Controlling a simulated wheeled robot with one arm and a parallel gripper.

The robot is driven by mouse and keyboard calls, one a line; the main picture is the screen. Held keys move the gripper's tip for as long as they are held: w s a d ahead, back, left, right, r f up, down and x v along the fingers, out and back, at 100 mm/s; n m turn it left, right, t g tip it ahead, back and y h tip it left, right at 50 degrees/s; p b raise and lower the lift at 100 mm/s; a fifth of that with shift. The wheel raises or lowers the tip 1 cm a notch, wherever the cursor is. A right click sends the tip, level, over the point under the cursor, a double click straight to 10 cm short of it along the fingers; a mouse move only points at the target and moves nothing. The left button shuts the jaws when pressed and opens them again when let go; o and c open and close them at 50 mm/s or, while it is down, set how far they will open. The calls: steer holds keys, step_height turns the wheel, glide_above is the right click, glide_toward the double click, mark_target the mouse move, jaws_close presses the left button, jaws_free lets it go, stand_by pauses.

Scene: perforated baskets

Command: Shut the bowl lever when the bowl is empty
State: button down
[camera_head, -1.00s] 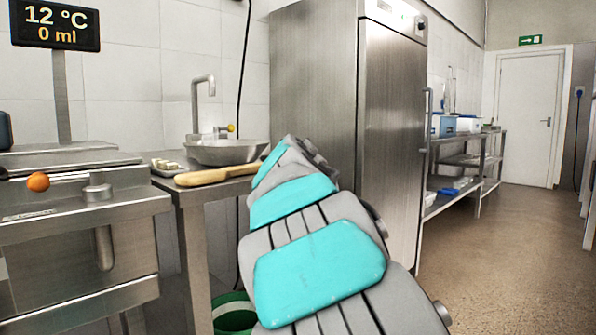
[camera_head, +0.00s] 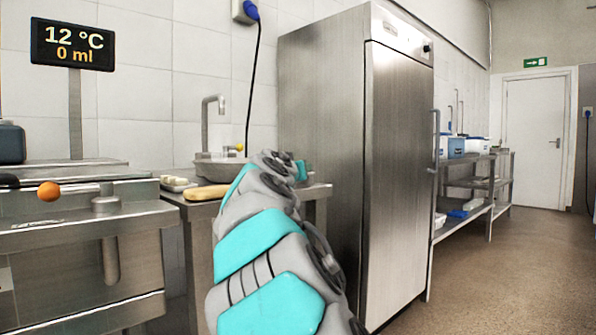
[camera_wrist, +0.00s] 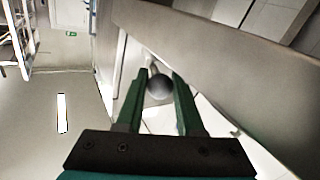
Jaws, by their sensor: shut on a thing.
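In the wrist view my gripper (camera_wrist: 160,74) has two green fingers, shut on a dark grey ball-shaped knob (camera_wrist: 159,87). A thin stem seems to run up from it; what it belongs to is hidden. In the head view the metal bowl (camera_head: 208,172) stands on the steel table, partly behind my arm. The inside of the bowl cannot be seen. A small yellow knob (camera_head: 240,147) shows above the bowl, by the tap. The display (camera_head: 72,44) reads 12 °C and 0 ml. My gripper is hidden behind my arm in the head view.
A steel machine (camera_head: 80,225) with an orange ball (camera_head: 49,191) stands at the left. A tall steel cabinet (camera_head: 395,160) stands right of the bowl. The floor (camera_head: 490,265) at right is clear.

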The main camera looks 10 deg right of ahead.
steer(key=shift+d+r, duration=0.1)
steer(key=shift+r, duration=0.05)
steer(key=c, duration=0.5)
jaws_free()
steer(key=shift+c, duration=0.2)
steer(key=shift+s, duration=0.1)
steer(key=v, duration=0.7)
steer(key=shift+s, duration=0.3)
